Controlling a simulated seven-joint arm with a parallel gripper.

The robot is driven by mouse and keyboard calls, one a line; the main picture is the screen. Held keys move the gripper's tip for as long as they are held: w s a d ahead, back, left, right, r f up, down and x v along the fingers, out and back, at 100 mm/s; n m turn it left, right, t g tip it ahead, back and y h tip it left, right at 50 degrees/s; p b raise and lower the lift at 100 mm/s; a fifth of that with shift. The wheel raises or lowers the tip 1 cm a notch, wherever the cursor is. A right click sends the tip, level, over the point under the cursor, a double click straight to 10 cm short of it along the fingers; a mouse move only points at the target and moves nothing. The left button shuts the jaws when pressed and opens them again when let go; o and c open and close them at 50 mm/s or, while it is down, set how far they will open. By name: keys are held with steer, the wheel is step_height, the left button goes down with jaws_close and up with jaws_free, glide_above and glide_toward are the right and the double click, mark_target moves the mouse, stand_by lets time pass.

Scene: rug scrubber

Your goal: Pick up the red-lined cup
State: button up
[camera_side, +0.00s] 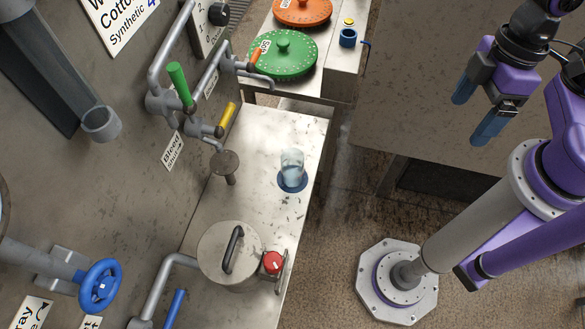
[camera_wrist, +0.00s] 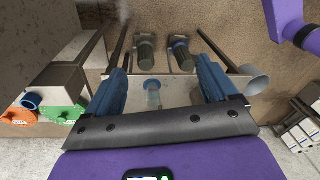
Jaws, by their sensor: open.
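A clear glass cup (camera_side: 292,161) with a bluish tint stands upright on a round blue coaster (camera_side: 291,182) on the metal bench. No red lining shows on it at this size. In the wrist view, the cup (camera_wrist: 153,99) appears small and far off, between my fingers. My gripper (camera_side: 477,106) is open and empty, with two blue fingers. It hangs in the air well to the right of the cup, touching nothing. No cup with a clearly red lining shows in either view.
A round metal lid (camera_side: 214,263) with a dark handle and a red knob (camera_side: 272,263) are at the bench's near end. Pipes with a green lever (camera_side: 180,84) and a yellow lever (camera_side: 226,113) line the wall. A small blue cup (camera_side: 348,38) stands at the back.

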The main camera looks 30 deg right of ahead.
steer(key=s+a+f+m+y, duration=0.1)
steer(key=s+a+f+m, duration=0.1)
steer(key=a+f, duration=0.55)
steer(key=m+t+y, duration=0.4)
steer(key=m+t, duration=0.1)
steer(key=t, duration=0.8)
glide_toward(283, 159)
steer(key=w, duration=0.1)
steer(key=w+f, duration=0.1)
steer(key=w+a, duration=0.1)
steer(key=shift+w+a+f+g, duration=0.15)
steer(key=shift+w+f+g, duration=0.05)
steer(key=shift+f+g, duration=0.1)
steer(key=shift+x, duration=2.75)
steer(key=shift+r, duration=0.1)
steer(key=c, duration=1.1)
